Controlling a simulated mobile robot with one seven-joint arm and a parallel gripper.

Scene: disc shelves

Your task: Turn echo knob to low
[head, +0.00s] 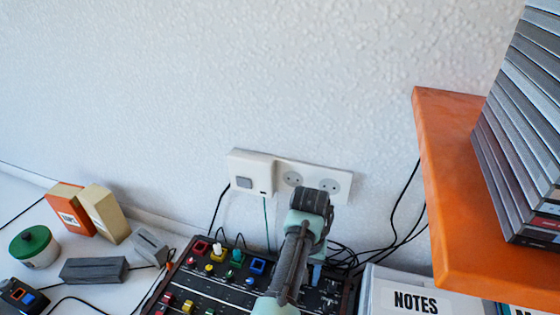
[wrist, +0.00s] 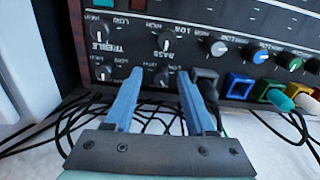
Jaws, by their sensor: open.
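The mixer panel (wrist: 130,55) fills the upper part of the wrist view, with its lettering upside down. I can read TREBLE, BASS and LOW, but no echo label. Black knobs with pale pointers stand near its edge, including the treble knob (wrist: 100,28) and a lower-left knob (wrist: 103,72). My gripper (wrist: 159,74) is open, its two blue fingers reaching over the panel edge. A small dark knob (wrist: 163,77) shows between the fingertips; its label is unclear, and I cannot tell whether they touch it. In the head view, my arm partly covers the mixer (head: 220,296).
A black plug (wrist: 206,80) sits by the right finger. Coloured plugs (wrist: 240,84) and loose cables (wrist: 70,125) lie nearby. In the head view, an orange shelf (head: 430,170) with stacked discs overhangs at right, above a NOTES binder (head: 390,285). A wall socket (head: 315,180) is behind.

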